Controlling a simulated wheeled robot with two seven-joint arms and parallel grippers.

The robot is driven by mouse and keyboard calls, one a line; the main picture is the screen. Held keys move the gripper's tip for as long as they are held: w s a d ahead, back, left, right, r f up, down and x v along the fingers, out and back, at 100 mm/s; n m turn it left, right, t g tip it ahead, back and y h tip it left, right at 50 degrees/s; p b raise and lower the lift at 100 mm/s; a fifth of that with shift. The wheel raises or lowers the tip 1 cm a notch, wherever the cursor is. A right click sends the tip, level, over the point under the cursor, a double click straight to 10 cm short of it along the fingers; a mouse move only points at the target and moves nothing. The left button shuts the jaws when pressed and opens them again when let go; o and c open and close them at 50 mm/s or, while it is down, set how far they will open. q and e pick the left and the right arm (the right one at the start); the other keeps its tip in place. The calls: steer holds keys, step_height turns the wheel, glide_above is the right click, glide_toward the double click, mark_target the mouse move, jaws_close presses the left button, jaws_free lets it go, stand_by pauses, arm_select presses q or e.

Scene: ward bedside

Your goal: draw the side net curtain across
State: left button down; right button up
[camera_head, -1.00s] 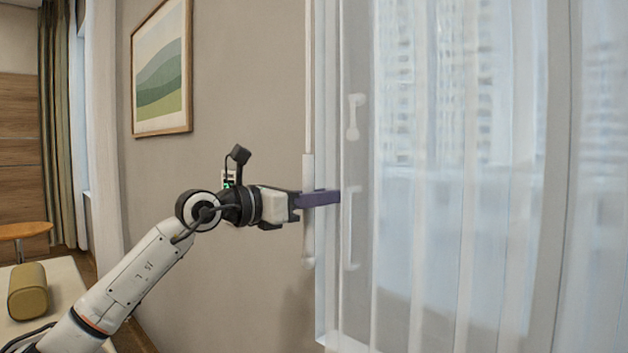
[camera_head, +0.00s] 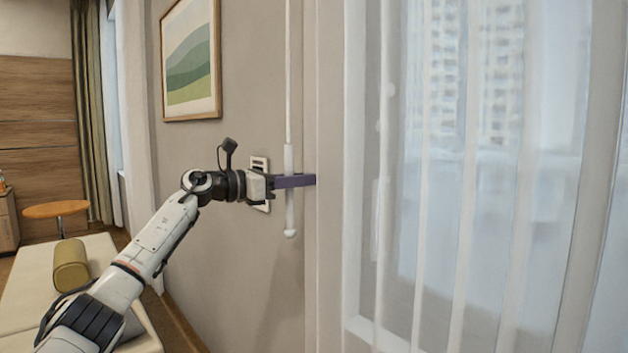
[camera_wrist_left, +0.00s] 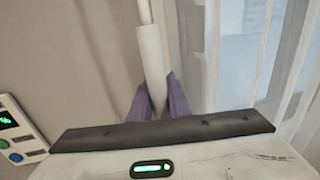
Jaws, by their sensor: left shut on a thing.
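The side net curtain (camera_head: 468,230) is sheer white and hangs in soft folds over the window at the right of the head view. A thin white wand (camera_head: 289,215) with a thicker handle hangs in front of the beige wall, left of the window. My left gripper (camera_head: 298,181) has its purple fingers shut on the wand's handle. The wrist view shows the handle (camera_wrist_left: 151,60) upright between the two fingertips (camera_wrist_left: 158,95), with the net at the right. The curtain's top is out of view. My right gripper is not in view.
A wall panel (camera_head: 260,166) is partly hidden behind my left gripper. A framed landscape picture (camera_head: 190,60) hangs above. At the lower left are a cream bench or bed (camera_head: 30,285) with a yellow bolster (camera_head: 71,266) and a round wooden table (camera_head: 56,209).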

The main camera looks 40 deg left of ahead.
arm_select(q)
steer(key=shift+a+r, duration=0.15)
steer(key=shift+a, duration=0.15)
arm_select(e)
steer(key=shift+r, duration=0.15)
arm_select(q)
steer(key=c, duration=2)
jaws_free()
steer(key=o, duration=0.3)
steer(key=shift+a, duration=0.1)
steer(key=shift+o, duration=0.2)
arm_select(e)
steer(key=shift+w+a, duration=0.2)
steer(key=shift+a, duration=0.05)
